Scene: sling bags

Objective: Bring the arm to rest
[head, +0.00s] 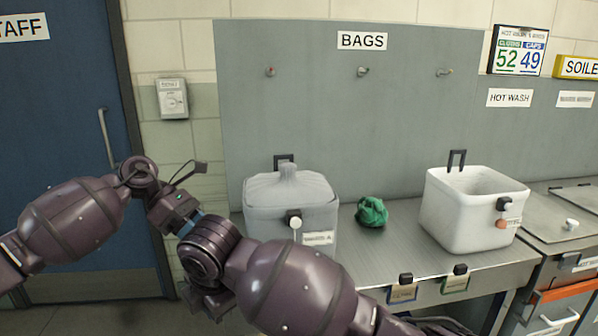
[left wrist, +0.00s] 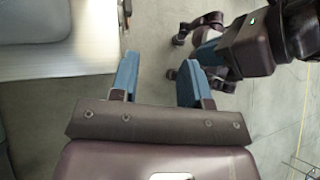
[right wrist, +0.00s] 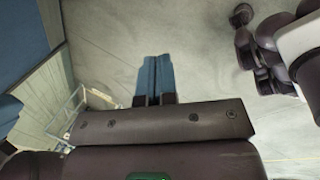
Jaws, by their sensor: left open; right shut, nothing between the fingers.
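My left gripper (left wrist: 157,72) is open in the left wrist view, with its two blue fingers apart and bare floor between them. My right gripper (right wrist: 154,75) is shut in the right wrist view, its blue fingers pressed together with nothing between them, over the grey floor. In the head view both purple arms are bent in the lower left, in front of the counter. The arms overlap there, and the fingertips cannot be made out clearly.
A steel counter (head: 385,255) holds a grey lidded bin (head: 285,205), a crumpled green bag (head: 371,212) and an open white bin (head: 465,215). Empty hooks (head: 363,71) line the back panel under the BAGS sign. A blue door (head: 60,110) is at left. The floor is clear.

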